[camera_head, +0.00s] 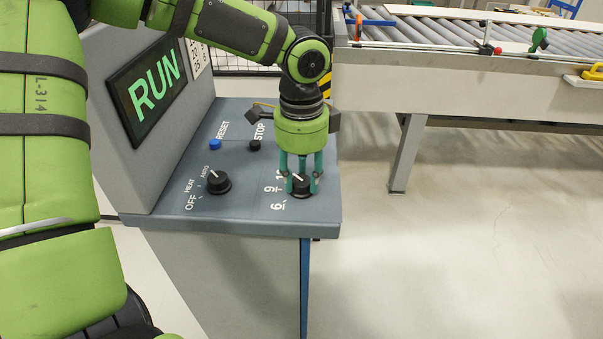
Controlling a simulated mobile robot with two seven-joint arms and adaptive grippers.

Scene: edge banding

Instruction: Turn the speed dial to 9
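The speed dial (301,187) is a black round knob with a white pointer mark, near the right edge of the grey-blue control panel (250,205). White marks beside it read 6 and 9, with a higher mark starting with 1 partly hidden behind the fingers. My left gripper (301,183) points straight down over the dial, its teal fingers on either side of the knob. Whether the fingers press on the knob cannot be told. The pointer's exact reading is hard to see between the fingers. My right gripper is not in view.
A second black knob (219,182) marked OFF, HEAT, AUTO sits left on the panel. A blue RESET button (214,144) and a black STOP button (254,145) are behind. The screen (150,90) reads RUN. A roller conveyor (450,60) stands behind right; the right floor is clear.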

